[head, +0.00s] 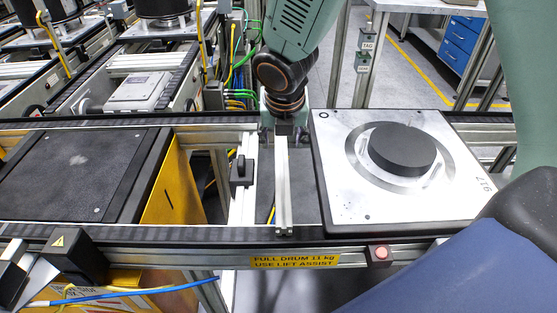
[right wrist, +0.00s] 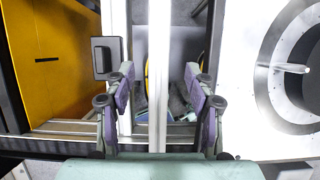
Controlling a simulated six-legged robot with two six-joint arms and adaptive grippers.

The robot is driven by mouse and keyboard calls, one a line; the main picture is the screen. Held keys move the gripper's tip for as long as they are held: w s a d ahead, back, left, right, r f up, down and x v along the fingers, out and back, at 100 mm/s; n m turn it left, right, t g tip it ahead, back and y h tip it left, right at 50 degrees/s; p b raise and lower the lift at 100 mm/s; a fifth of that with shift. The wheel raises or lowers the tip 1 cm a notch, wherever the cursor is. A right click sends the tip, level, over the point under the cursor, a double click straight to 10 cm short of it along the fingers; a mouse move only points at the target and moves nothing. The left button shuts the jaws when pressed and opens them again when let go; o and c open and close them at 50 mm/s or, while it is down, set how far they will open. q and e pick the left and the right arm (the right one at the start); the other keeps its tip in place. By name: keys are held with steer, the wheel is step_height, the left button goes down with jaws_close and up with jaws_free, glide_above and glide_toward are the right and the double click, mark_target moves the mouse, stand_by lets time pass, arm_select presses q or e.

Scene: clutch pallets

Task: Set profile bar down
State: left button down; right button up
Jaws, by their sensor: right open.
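The profile bar (head: 283,185) is a slim, pale aluminium bar. It spans the gap between the back and front conveyor rails, its near end at the front rail. In the right wrist view the bar (right wrist: 158,70) runs up the middle between my fingers. My right gripper (head: 284,128) is at the bar's far end, by the back rail. In the right wrist view my right gripper (right wrist: 158,82) is open, one finger on each side of the bar, with gaps showing. The far end is partly hidden by the gripper. My left gripper is not in view.
A white pallet (head: 335,190) with a black disc (head: 402,148) stands close right of the bar. A dark-topped yellow-sided pallet (head: 75,175) is at left. A black switch box (head: 241,171) sits on a fixed crossbar left of the bar. The front rail (head: 180,240) carries a yellow label (head: 295,262).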

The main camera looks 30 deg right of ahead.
mark_target(282, 155)
steer(key=shift+s+d+f, duration=0.2)
steer(key=shift+f, duration=0.25)
steer(key=shift+a+f+b, duration=0.1)
steer(key=shift+f+b, duration=0.1)
steer(key=shift+b, duration=0.2)
steer(key=b+x, duration=0.3)
steer(key=x, duration=0.1)
steer(key=shift+a+f, duration=0.15)
steer(key=shift+a, duration=0.1)
steer(key=shift+w+d+f, duration=0.1)
steer(key=shift+w+f, duration=0.05)
steer(key=shift+f, duration=0.1)
steer(key=shift+r, duration=0.2)
steer(key=shift+f, duration=0.1)
steer(key=c, duration=1.1)
jaws_close()
